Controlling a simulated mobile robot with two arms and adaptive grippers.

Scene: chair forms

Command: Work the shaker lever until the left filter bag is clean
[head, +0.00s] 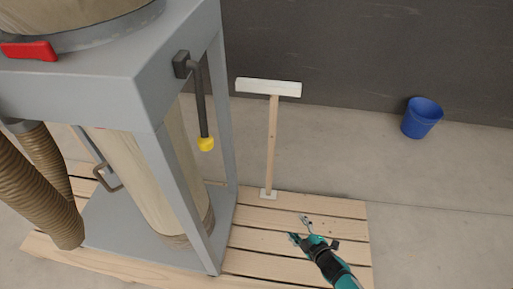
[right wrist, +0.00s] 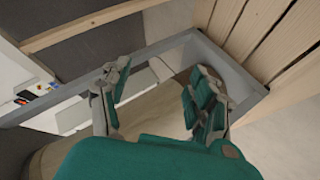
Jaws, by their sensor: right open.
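The shaker lever (head: 200,95) is a dark bar hanging almost straight down from a pivot on the grey frame. A yellow knob (head: 206,144) is at its lower end. A pale beige bag (head: 160,180) hangs inside the frame, and another beige bag (head: 85,12) is above the frame top, cut off by the picture edge. I cannot tell which is the left filter bag or how clean either is. My right gripper (head: 299,228) is open and empty, below and to the right of the knob, apart from it. It also shows in the right wrist view (right wrist: 158,95). My left gripper is not in view.
Brown ribbed hoses (head: 40,195) run at the left. A red clamp (head: 28,51) sits above the frame. A blue bucket (head: 421,117) stands on clear floor at the right.

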